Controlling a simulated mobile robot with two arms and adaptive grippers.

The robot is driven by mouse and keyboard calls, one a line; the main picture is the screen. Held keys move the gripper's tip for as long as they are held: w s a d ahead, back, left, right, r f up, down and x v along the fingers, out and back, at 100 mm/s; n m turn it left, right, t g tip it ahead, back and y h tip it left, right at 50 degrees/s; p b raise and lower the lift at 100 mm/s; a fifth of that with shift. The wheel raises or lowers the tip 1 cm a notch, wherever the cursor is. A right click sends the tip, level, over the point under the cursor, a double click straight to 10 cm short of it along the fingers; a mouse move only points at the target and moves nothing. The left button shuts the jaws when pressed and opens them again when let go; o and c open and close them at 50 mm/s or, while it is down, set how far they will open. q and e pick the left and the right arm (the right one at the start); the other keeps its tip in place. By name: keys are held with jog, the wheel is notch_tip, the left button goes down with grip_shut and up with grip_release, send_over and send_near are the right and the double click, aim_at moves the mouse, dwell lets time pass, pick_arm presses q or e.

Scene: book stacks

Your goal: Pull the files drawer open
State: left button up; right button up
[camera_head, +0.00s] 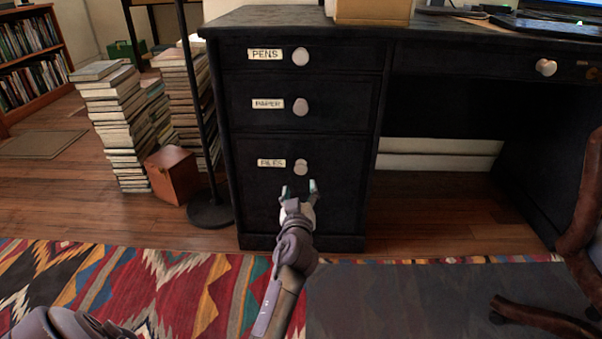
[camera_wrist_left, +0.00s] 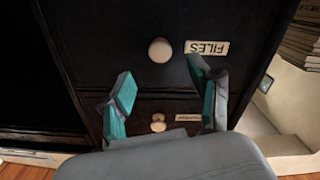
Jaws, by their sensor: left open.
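The files drawer (camera_head: 338,180) is the large black bottom drawer of the desk's left pedestal, and it looks closed. Its round pale knob (camera_head: 301,166) sits beside a paper label (camera_head: 271,163). In the left wrist view the picture is upside down, with the knob (camera_wrist_left: 160,50) next to the FILES label (camera_wrist_left: 207,48). My left gripper (camera_head: 299,189) is open and empty, just below the knob in the head view. In the left wrist view its two teal-padded fingers (camera_wrist_left: 160,88) are spread apart, with the knob beyond them, not between the pads. My right gripper is not in view.
The PENS drawer (camera_head: 338,57) and PAPER drawer (camera_head: 340,103) above are closed. Book stacks (camera_head: 112,125), a brown box (camera_head: 173,175) and a dark pole's base (camera_head: 210,211) stand left. A chair (camera_head: 578,235) is at right. Patterned rug covers the floor in front.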

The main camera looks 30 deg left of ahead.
aim_at(301, 171)
pick_arm(q)
jog(key=b+x, duration=0.2)
jog(key=x, duration=0.8)
jog(key=shift+w+f, duration=0.1)
grip_shut()
